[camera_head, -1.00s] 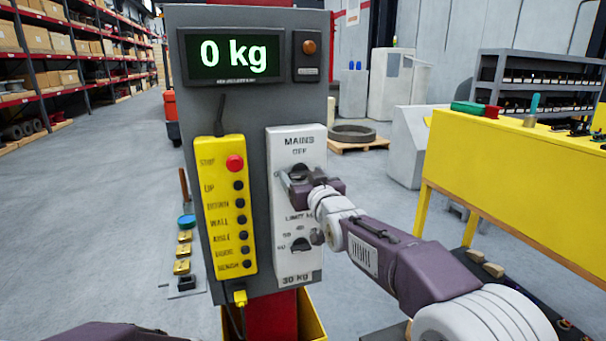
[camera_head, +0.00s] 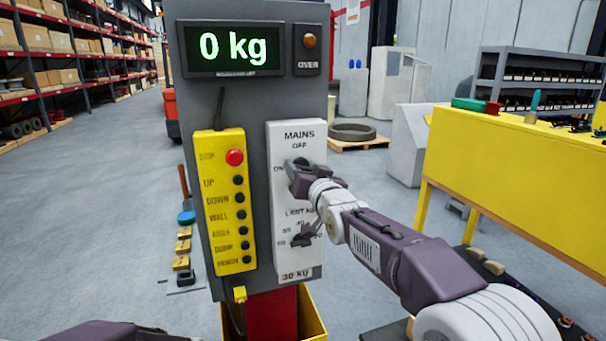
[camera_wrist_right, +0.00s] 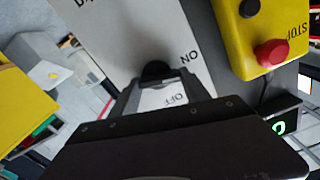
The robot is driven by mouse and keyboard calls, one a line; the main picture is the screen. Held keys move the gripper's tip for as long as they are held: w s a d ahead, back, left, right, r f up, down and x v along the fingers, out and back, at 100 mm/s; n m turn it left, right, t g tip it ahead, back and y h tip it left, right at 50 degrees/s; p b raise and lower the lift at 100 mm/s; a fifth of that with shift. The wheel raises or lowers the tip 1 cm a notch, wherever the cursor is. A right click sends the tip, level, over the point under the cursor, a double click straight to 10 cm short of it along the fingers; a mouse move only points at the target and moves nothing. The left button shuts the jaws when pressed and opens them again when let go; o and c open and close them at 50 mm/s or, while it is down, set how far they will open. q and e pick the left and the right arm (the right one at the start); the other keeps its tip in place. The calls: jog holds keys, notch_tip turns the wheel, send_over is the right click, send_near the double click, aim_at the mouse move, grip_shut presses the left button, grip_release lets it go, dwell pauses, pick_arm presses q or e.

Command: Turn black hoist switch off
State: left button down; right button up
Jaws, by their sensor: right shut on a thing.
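The white mains panel (camera_head: 311,146) has the label OFF above its upper black knob and ON at its left. This black switch knob (camera_wrist_right: 156,70) sits between the fingertips of my right gripper (camera_wrist_right: 156,84) in the right wrist view. My right gripper (camera_head: 298,170) reaches the panel from the right in the head view and is shut on the knob, covering most of it. Which way the knob points is hard to tell. A second dark knob (camera_head: 301,240) sits lower on the panel, by the limit label. My left gripper is not in view.
A yellow button box (camera_head: 226,215) with a red stop button (camera_head: 234,157) hangs left of the panel. Above, a display (camera_head: 233,50) reads 0 kg. A yellow workbench (camera_head: 520,165) stands at the right. Open floor lies to the left.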

jog(key=m, duration=0.2)
jog(key=shift+m, duration=0.4)
jog(key=m, duration=0.3)
jog(key=shift+d+m+b, duration=0.15)
jog(key=shift+m+b, duration=0.15)
jog(key=m, duration=0.3)
jog(key=shift+w+m+p, duration=0.1)
jog(key=shift+m+p, duration=0.2)
jog(key=shift+d+m+p, duration=0.15)
jog(key=shift+m+p, duration=0.25)
jog(key=shift+m, duration=1.8)
jog(key=shift+f, duration=0.1)
jog(key=o, duration=1.4)
